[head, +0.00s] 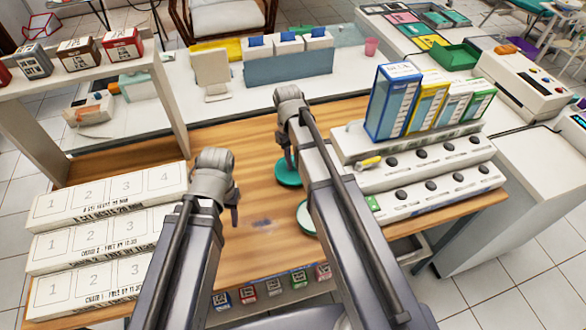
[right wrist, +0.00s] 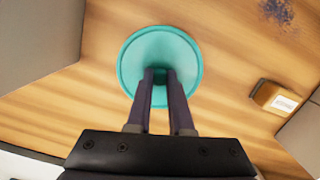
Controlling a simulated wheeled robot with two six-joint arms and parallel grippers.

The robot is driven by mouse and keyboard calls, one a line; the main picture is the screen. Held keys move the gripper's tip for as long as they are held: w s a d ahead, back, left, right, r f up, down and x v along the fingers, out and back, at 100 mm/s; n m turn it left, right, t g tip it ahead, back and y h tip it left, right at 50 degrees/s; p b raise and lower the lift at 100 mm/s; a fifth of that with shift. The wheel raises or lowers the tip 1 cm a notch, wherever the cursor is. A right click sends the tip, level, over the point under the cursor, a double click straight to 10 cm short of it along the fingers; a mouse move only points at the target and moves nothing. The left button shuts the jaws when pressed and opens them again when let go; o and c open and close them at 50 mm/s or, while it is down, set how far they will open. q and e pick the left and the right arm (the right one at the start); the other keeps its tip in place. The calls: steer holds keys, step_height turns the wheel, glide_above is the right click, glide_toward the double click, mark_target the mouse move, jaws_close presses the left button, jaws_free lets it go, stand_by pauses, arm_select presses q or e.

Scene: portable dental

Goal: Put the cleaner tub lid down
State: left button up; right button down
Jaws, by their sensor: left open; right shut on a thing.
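The cleaner tub lid is a round teal disc (head: 286,177); it fills the middle of the right wrist view (right wrist: 135,60). My right gripper (head: 290,158) is shut on the lid, and its fingers (right wrist: 160,75) lie over the lid's middle. The lid is over the wooden table; I cannot tell whether it touches the wood. A round pale thing with a teal rim (head: 304,216), perhaps the tub, stands nearer, partly hidden by my right arm. My left gripper (head: 234,212) is open and empty above the table.
White numbered trays (head: 110,195) stand at the left. White racks (head: 440,185) with blue, yellow and green boxes (head: 395,100) stand close at the right. A small brown labelled block (right wrist: 275,98) is near the lid. The wooden table (head: 225,265) is clear in the middle, with a dark stain.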

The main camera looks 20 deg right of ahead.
arm_select(q)
steer(key=shift+f+b, duration=0.65)
steer(key=shift+f, duration=0.5)
arm_select(e)
steer(key=shift+f, duration=1.15)
arm_select(q)
steer(key=shift+f, duration=0.1)
steer(key=shift+f, duration=0.15)
arm_select(e)
steer(key=shift+f, duration=0.25)
steer(key=c, duration=0.8)
jaws_free()
steer(key=shift+r, duration=0.1)
